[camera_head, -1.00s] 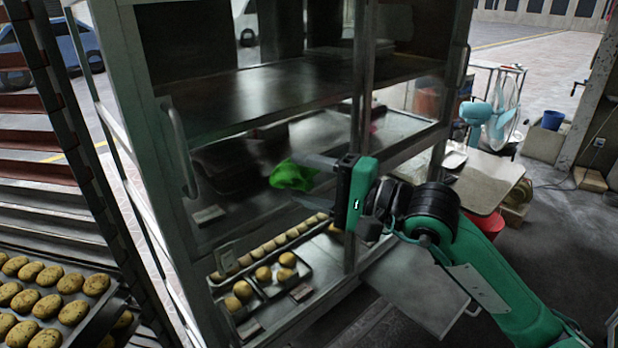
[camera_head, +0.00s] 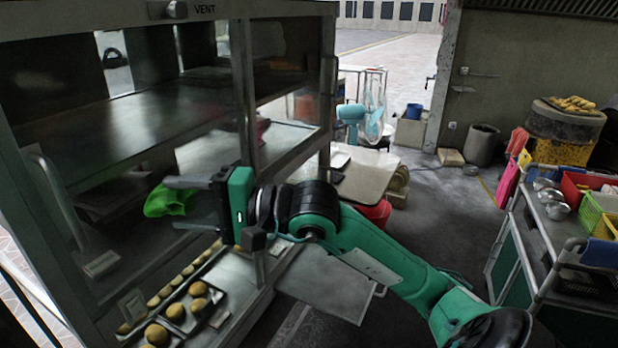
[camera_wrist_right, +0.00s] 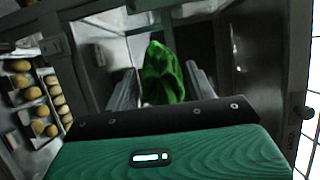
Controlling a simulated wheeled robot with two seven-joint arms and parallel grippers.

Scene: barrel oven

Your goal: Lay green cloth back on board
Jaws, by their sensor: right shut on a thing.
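The bright green cloth (camera_head: 166,201) is crumpled between the fingers of my right gripper (camera_head: 188,204), which is shut on it. The cloth hangs in front of the metal cabinet's glass, clear of any surface I can make out. In the right wrist view the cloth (camera_wrist_right: 163,75) bunches up between the two grey fingers (camera_wrist_right: 160,90). A pale, flat board-like top (camera_head: 357,183) stands behind my right arm, beyond the cabinet; I cannot tell if it is the task's board. My left gripper is out of view.
The metal cabinet (camera_head: 283,190) fills the left, with round buns (camera_head: 175,312) on trays low inside. A red bucket (camera_head: 376,214) stands under the pale top. A cart (camera_head: 520,235) with bowls and crates is at right. Open floor (camera_head: 440,215) lies between.

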